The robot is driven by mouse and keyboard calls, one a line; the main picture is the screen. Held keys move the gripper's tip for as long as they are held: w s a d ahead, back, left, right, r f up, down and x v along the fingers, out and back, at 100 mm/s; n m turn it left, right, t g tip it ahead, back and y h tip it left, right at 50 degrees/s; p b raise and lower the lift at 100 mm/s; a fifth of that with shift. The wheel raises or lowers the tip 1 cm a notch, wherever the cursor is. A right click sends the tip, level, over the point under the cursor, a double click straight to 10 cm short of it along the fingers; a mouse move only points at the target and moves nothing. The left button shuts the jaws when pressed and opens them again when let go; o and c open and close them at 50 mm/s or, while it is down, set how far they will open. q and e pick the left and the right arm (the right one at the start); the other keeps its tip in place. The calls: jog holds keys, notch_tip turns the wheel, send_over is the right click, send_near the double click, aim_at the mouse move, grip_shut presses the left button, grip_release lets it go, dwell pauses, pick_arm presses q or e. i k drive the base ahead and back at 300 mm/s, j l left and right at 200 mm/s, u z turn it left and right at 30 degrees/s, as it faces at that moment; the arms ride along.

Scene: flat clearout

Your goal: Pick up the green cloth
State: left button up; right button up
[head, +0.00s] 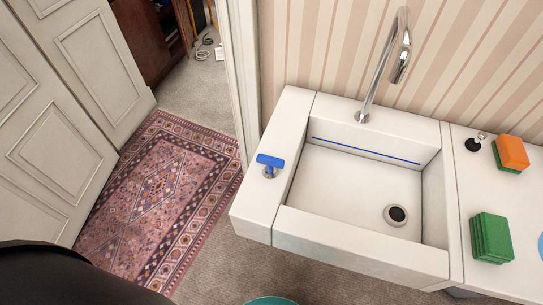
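The green cloth (491,238) lies on the white counter to the right of the sink, near the counter's front edge.
A white sink (345,190) with a chrome tap (388,60) stands left of the cloth. An orange sponge (512,151) with a green underside and a black round item (472,144) lie behind it. A blue handle (270,161) sits on the sink's left ledge. A patterned rug (160,195) covers the floor.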

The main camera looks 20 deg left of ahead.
aim_at(492, 243)
jog(key=k+l+z, duration=0.1)
jog(key=z, duration=0.25)
jog(key=l+z, duration=0.55)
jog(key=z, duration=0.15)
jog(key=k, duration=0.05)
